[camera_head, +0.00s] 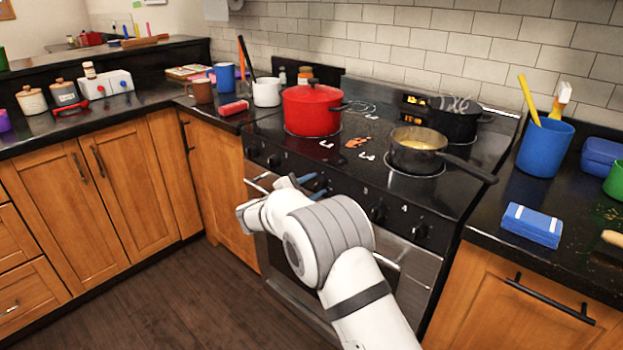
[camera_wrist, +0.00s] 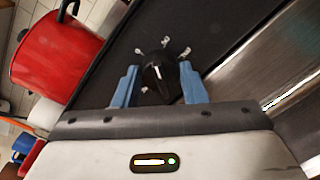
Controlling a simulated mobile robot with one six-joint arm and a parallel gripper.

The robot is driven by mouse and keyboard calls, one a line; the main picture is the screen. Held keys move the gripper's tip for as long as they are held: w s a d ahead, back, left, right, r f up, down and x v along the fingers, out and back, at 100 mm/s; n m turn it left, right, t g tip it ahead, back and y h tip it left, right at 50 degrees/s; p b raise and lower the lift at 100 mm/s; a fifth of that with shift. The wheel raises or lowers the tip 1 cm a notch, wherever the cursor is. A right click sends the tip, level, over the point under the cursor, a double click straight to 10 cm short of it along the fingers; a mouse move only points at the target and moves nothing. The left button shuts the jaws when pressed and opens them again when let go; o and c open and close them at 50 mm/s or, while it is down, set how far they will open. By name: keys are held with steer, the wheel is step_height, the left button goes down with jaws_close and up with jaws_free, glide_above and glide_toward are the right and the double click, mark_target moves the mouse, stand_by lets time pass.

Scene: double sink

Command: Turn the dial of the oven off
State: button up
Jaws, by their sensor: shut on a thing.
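The oven (camera_head: 290,262) has a black front panel with a row of black dials. My gripper (camera_head: 305,183) is at the middle of this panel, its blue fingers reaching to it. In the wrist view one black dial (camera_wrist: 157,78) sits between the two blue fingers of my gripper (camera_wrist: 158,67), which are shut on it. White marks surround this dial. In the head view my gripper and arm largely hide it. Other dials show to the left (camera_head: 273,160) and right (camera_head: 378,213) of my gripper.
The steel oven handle (camera_head: 386,262) runs below the dials. The floor in front is clear.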

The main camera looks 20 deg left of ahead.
steer(key=n+p, duration=0.1)
steer(key=n, duration=0.1)
steer(key=n+p, duration=0.1)
steer(key=n, duration=0.1)
steer(key=n+p, duration=0.2)
steer(key=shift+a+r, duration=0.15)
steer(key=shift+a, duration=0.1)
steer(key=shift+n, duration=0.3)
steer(key=o, duration=0.8)
steer(key=shift+o, duration=0.8)
steer(key=v, duration=0.7)
steer(key=shift+s+a+f, duration=0.15)
steer(key=shift+s+f, duration=0.05)
steer(key=shift+s, duration=0.1)
